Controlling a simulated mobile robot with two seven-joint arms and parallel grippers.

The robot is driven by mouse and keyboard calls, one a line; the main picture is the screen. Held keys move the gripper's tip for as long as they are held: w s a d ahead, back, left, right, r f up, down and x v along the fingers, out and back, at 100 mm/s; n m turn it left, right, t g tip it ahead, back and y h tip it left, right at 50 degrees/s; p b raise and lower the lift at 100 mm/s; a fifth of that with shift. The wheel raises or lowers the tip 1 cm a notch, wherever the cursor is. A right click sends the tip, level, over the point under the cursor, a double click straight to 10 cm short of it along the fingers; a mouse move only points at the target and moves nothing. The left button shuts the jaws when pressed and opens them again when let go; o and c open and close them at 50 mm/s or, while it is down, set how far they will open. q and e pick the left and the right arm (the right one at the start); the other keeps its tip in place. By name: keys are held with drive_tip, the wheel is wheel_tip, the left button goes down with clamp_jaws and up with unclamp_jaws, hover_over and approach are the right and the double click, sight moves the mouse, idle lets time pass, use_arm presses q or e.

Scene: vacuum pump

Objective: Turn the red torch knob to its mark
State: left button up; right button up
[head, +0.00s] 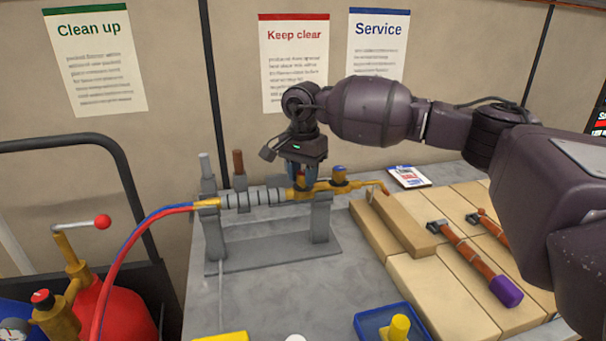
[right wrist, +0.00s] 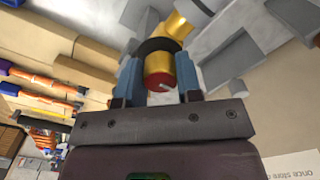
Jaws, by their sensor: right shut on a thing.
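The brass torch (head: 318,189) lies across a grey stand (head: 322,225) on the workbench, with hoses at its left end. My right gripper (head: 301,176) reaches down onto the torch from above. In the right wrist view, the blue fingers of my right gripper (right wrist: 159,70) are shut on the red knob (right wrist: 157,82), one on each side. A small pale line shows on the knob's end face. I cannot make out the mark that belongs to it. In the head view the gripper hides most of the knob. My left gripper is out of view.
A blue-topped knob (head: 339,170) sits on the torch just right of my gripper. Firebricks (head: 430,285) with burners or tools (head: 470,255) lie at the right. A blue tray (head: 372,324) is in front. A red cylinder (head: 115,310) stands at the left with hoses running past it.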

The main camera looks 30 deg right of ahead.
sight(303, 173)
drive_tip(key=shift+r, duration=0.1)
drive_tip(key=o, duration=0.9)
drive_tip(key=shift+o, duration=0.2)
drive_tip(key=shift+r, duration=0.35)
wheel_tip(303, 173, up, 9)
drive_tip(key=shift+r, duration=0.55)
